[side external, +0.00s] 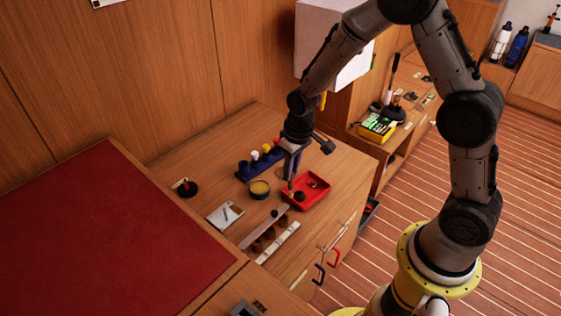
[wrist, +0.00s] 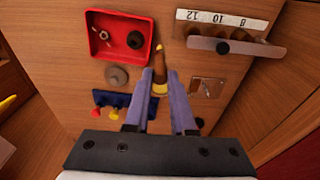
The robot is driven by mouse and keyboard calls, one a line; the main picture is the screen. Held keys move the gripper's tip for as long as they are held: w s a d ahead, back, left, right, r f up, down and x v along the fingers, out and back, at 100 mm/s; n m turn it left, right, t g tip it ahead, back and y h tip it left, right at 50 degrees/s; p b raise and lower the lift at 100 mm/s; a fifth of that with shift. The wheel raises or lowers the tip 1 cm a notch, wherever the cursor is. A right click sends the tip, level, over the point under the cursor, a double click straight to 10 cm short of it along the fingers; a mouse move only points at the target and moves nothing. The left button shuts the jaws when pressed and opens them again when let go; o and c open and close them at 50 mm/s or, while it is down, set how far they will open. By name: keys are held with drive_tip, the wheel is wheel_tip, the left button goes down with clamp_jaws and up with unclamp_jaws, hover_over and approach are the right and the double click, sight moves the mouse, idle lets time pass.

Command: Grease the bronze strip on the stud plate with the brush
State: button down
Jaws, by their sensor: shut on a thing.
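My gripper (wrist: 160,75) is shut on a slim brush (wrist: 158,60) with a brown part and a yellowish tip that sticks out past the fingertips. In the side view my gripper (side external: 291,178) hangs over the bench by the left edge of the red tray, and the brush is too small there to make out well. A small pale plate (side external: 225,215) with a thin diagonal piece lies left of the gripper; it also shows in the wrist view (wrist: 207,88). It may be the stud plate, but I cannot pick out a bronze strip. A round yellowish tin (side external: 259,188) stands between plate and rack.
The red tray (side external: 321,183) holds dark parts. A blue rack (side external: 245,171) with coloured pegs stands behind the tin. A grey bar (side external: 258,233) and a white numbered strip (side external: 279,243) lie in front. A black disc (side external: 186,187) with a red top sits at the left.

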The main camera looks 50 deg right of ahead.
drive_tip(key=shift+s+f, duration=0.25)
drive_tip(key=shift+s, duration=0.25)
drive_tip(key=w+a+r, duration=0.1)
drive_tip(key=w+a, duration=0.3)
drive_tip(key=w, duration=0.3)
drive_tip(key=w+a+r, duration=0.1)
drive_tip(key=w+a, duration=0.3)
drive_tip(key=w, duration=0.3)
wheel_tip(320, 180, down, 6)
drive_tip(key=a, duration=0.2)
drive_tip(key=shift+w+a, duration=0.25)
drive_tip(key=shift+a, duration=0.05)
drive_tip(key=shift+f, duration=0.5)
drive_tip(key=shift+s, duration=0.1)
drive_tip(key=shift+s, duration=0.6)
drive_tip(key=shift+s, duration=0.15)
